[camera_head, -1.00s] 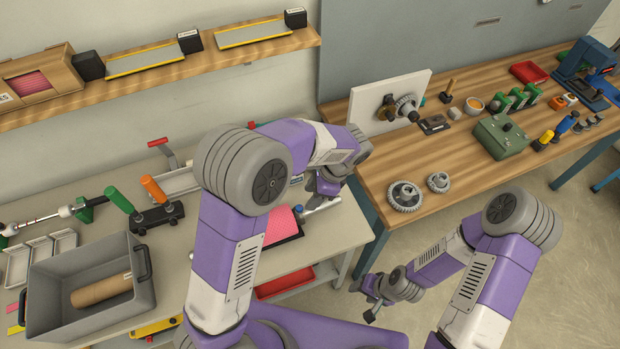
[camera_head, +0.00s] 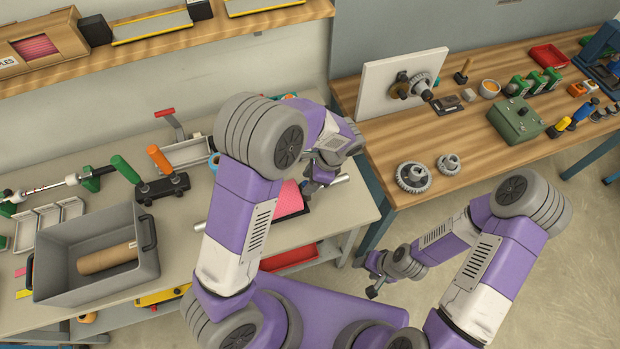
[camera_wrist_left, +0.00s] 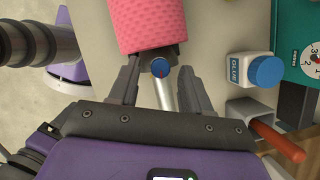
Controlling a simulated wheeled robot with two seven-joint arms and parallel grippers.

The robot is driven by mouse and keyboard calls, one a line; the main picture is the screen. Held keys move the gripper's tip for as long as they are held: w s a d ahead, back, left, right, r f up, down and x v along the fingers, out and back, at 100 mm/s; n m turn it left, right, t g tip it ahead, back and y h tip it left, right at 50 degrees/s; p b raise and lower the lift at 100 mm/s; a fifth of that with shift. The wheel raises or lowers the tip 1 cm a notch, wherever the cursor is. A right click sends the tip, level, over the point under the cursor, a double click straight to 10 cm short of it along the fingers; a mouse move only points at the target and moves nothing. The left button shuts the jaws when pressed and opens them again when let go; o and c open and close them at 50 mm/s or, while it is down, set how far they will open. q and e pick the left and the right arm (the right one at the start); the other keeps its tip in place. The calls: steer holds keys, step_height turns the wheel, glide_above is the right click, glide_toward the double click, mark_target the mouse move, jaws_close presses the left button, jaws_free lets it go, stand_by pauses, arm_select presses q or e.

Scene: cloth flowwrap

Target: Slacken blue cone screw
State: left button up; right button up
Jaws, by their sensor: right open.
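The blue cone screw (camera_wrist_left: 160,67) shows as a small round blue knob in the left wrist view, at the near end of the pink roll (camera_wrist_left: 150,22), where a silver rod (camera_wrist_left: 162,93) also shows. My left gripper (camera_wrist_left: 160,76) is open, with one finger on each side of the blue knob and visible gaps to it. In the head view the left gripper (camera_head: 311,188) is over the right end of the pink roll (camera_head: 288,202), and the knob is hidden there. My right gripper (camera_head: 372,280) is open and empty, low over the floor in front of the benches.
A glue bottle (camera_wrist_left: 255,70) and a teal box with a dial (camera_wrist_left: 305,45) stand close to the right of the left gripper. A grey bin (camera_head: 95,250) with a cardboard roll stands at left. The wooden bench (camera_head: 450,195) at right holds gears and tools.

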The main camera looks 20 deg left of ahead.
arm_select(q)
jaws_close()
steer(key=n, duration=0.1)
steer(key=n+g+p, duration=0.1)
steer(key=n, duration=0.1)
steer(key=shift+w+a+r, duration=0.1)
steer(key=shift+w, duration=0.1)
steer(key=n+g+h+p, duration=0.1)
steer(key=n, duration=0.1)
steer(key=shift+w+n, duration=0.15)
steer(key=shift+n, duration=0.25)
steer(key=n+h+p, duration=0.1)
steer(key=n, duration=0.2)
steer(key=shift+w+a+g, duration=0.1)
steer(key=shift+a+g, duration=0.1)
steer(key=shift+g, duration=0.2)
steer(key=shift+a+n+h, duration=0.15)
steer(key=shift+n+h, duration=0.45)
steer(key=shift+n, duration=1)
steer(key=shift+p, duration=0.3)
